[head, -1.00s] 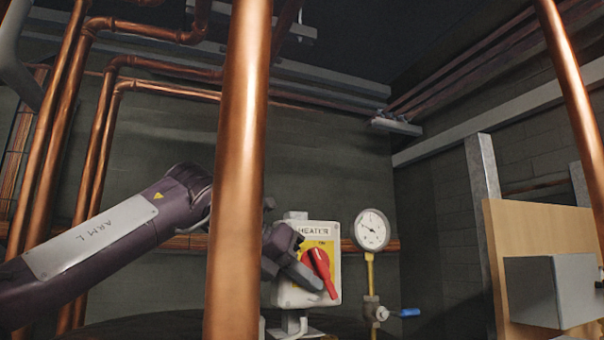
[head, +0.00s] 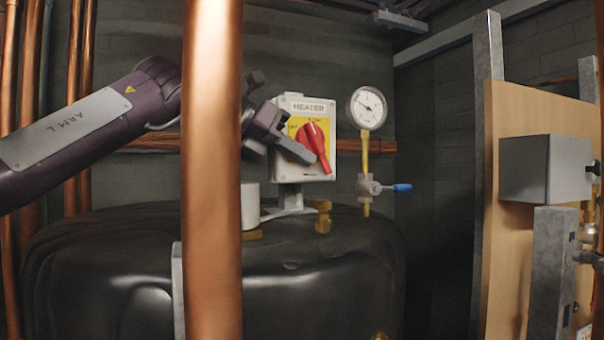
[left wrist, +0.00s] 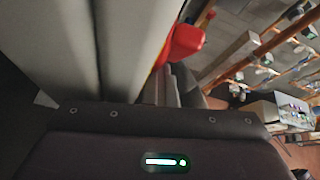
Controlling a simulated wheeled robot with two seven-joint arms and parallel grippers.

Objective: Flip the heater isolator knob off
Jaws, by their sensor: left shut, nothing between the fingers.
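The heater isolator is a light grey box (head: 290,105) labelled HEATER, with a yellow plate and a red knob (head: 313,147). The knob's handle slants, its lower end pointing down and slightly right. My left gripper (head: 307,157) is in front of the box, its shut fingers lying over the lower left of the yellow plate, beside the knob. I cannot tell whether they touch it. In the left wrist view the red knob (left wrist: 186,40) shows just right of the grey fingers. The fingers hold nothing. My right gripper is not in view.
A thick vertical copper pipe (head: 212,200) stands in front of my left arm. A black tank (head: 310,275) is below the isolator. A pressure gauge (head: 367,108) and a blue-handled valve (head: 400,187) are to its right, then a wooden panel (head: 510,260).

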